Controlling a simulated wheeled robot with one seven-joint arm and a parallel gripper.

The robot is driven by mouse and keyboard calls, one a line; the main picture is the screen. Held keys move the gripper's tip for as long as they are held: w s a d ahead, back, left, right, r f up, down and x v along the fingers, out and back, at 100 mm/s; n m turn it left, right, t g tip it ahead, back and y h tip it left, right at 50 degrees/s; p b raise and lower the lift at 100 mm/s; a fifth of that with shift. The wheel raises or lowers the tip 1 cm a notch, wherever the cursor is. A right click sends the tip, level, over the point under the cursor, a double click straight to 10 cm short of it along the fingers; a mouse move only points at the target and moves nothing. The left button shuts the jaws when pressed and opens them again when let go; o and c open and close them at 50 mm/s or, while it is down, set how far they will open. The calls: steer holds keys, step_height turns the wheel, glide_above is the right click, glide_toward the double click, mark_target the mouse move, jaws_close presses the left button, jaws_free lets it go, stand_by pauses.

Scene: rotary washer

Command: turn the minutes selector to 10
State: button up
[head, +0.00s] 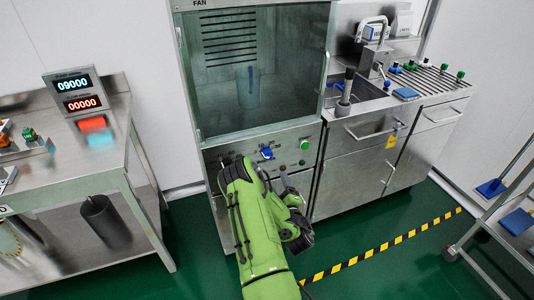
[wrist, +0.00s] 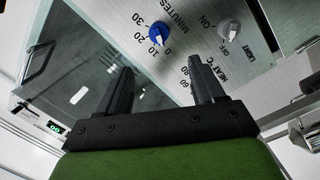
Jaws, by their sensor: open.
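The minutes selector is a blue round knob with a white pointer (head: 267,153) on the steel control panel below the glass-fronted chamber. In the wrist view the selector (wrist: 157,34) is at the upper middle, beside the printed marks 0, 10, 20, 30 and the word MINUTES. Its pointer faces the numbered side, but I cannot tell the exact mark. My gripper (wrist: 157,70) is open and empty, its two dark fingers apart below the knob in the wrist view and not touching it. In the head view my arm hides part of the panel.
A grey light knob (wrist: 229,28) marked ON and OFF and a heat scale (wrist: 203,72) are close to the selector. A green button (head: 304,144) is at the panel's right. A sink counter (head: 425,112) stands right and a steel table (head: 60,190) left.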

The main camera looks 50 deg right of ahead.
mark_target(268, 158)
steer(key=b+x, duration=0.1)
steer(key=x, duration=1.3)
steer(key=shift+s, duration=0.1)
steer(key=c, duration=1.1)
steer(key=shift+o, duration=0.2)
